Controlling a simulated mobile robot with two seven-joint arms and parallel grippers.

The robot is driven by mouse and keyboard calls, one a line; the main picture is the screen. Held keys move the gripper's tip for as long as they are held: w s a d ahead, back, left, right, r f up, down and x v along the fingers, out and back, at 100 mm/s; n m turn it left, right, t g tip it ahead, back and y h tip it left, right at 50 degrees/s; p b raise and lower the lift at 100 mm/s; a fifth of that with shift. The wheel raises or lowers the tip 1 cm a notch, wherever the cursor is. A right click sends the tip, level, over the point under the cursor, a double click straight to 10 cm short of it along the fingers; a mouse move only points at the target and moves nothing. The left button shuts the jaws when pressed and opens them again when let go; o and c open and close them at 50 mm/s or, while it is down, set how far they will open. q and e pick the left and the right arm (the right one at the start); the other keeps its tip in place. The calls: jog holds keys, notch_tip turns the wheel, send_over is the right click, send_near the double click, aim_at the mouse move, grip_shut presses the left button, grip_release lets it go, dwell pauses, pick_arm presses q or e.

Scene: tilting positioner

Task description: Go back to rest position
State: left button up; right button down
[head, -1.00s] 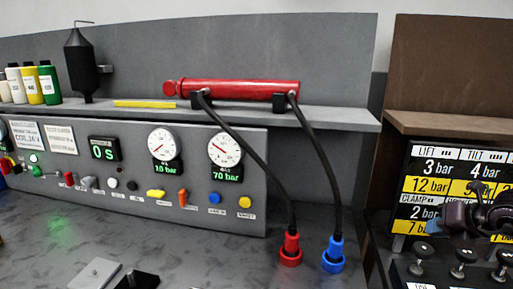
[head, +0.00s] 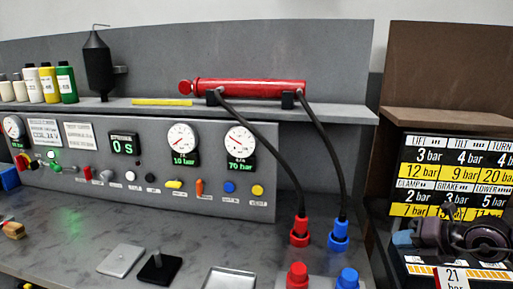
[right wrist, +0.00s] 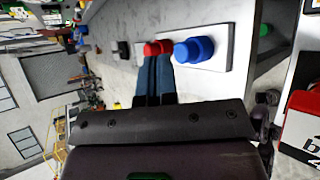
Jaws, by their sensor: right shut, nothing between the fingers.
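My right gripper (head: 403,238) is at the right edge of the head view, in front of the pressure board. Its dark body hides the board's lower part, and its blue fingertips point left. In the right wrist view its two blue-grey fingers (right wrist: 155,72) lie together with nothing between them. Beyond the fingertips in that view are a red knob (right wrist: 158,48) and a blue knob (right wrist: 196,50) on a white plate (right wrist: 226,44). I cannot tell the exact gap to them. My left gripper is in neither view.
A grey control panel (head: 100,180) with gauges stands behind the bench. Black hoses run from a red cylinder (head: 250,88) to red (head: 300,232) and blue (head: 338,236) couplings. The pressure board (head: 424,172) stands right. Bare bench lies front left (head: 60,245).

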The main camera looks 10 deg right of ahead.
jog(key=s+a+m+t+y, duration=0.1)
jog(key=s+a+m+t, duration=0.2)
jog(key=a+m+t, duration=0.6)
jog(key=s+d+f+m+g+h, duration=0.25)
jog(key=s+f+m+h, duration=0.3)
jog(key=m, duration=0.35)
jog(key=s+d+f+m+g+h, duration=0.2)
jog(key=s+f+m+g+h, duration=0.25)
jog(key=m+h, duration=0.35)
jog(key=s+a+f+m+g+y, duration=0.2)
jog(key=s+a+f+g+y, duration=0.15)
jog(key=s, duration=0.35)
jog(key=s+a+f+m+g+y, duration=0.25)
jog(key=s+f+g, duration=0.2)
jog(key=s, duration=0.35)
jog(key=w+f+n+t, duration=0.1)
jog(key=w+f+t, duration=0.6)
jog(key=f, duration=0.3)
jog(key=shift+w+a+f+t, duration=0.35)
jog(key=shift+a+t, duration=0.05)
jog(key=shift+t, duration=0.2)
